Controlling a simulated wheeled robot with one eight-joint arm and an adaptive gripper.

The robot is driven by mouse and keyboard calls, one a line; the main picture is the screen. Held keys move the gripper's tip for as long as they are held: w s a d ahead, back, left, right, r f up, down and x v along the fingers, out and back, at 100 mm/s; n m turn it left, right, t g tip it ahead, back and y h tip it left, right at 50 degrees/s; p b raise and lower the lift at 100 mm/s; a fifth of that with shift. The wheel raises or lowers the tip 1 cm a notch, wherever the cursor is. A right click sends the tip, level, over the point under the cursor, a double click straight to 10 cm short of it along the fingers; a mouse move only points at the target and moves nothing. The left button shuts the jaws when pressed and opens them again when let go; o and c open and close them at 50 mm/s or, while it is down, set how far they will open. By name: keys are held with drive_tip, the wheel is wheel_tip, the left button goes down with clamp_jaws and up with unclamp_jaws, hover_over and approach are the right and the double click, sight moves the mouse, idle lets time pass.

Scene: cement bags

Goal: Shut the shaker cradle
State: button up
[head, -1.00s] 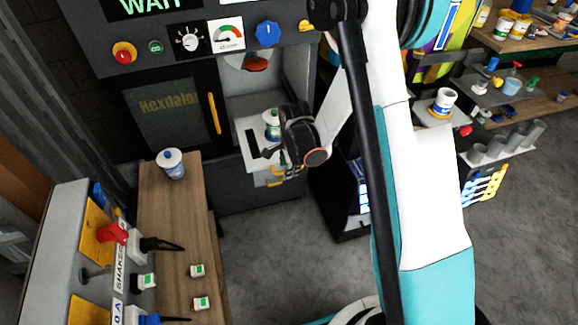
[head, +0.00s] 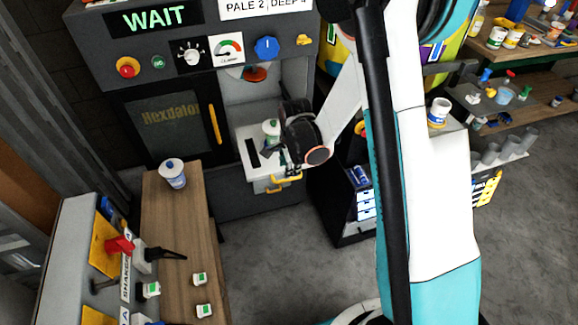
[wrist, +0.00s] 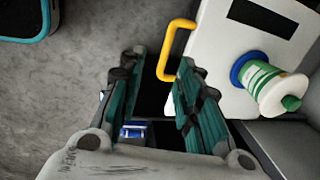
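In the head view a white pull-out tray (head: 249,150) with a yellow handle (head: 284,184) juts from the recess of the grey machine. A can with a green label (head: 271,131) stands on it. The wrist view shows the white tray (wrist: 225,50), its handle (wrist: 170,50) and the can (wrist: 262,82). My gripper (wrist: 158,62) is open and empty, with the handle near its right fingertip; contact cannot be told. A grey unit marked SHAKER (head: 127,265), with yellow plates and a red lever (head: 119,245), stands at lower left. Which part is the cradle is unclear.
A wooden bench (head: 185,235) holds a white-and-blue can (head: 172,173) and small green-labelled pots (head: 200,279). A dark cabinet (head: 345,215) stands right of the tray. The grey floor (head: 270,265) in front is clear. The machine's display (head: 155,18) reads WAIT.

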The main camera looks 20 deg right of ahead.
wheel_tip(320, 180, up, 7)
drive_tip(key=s+p, duration=0.1)
drive_tip(key=p, duration=0.2)
drive_tip(key=shift+s+f+p, duration=0.15)
drive_tip(key=shift+p, duration=0.2)
idle(0.7)
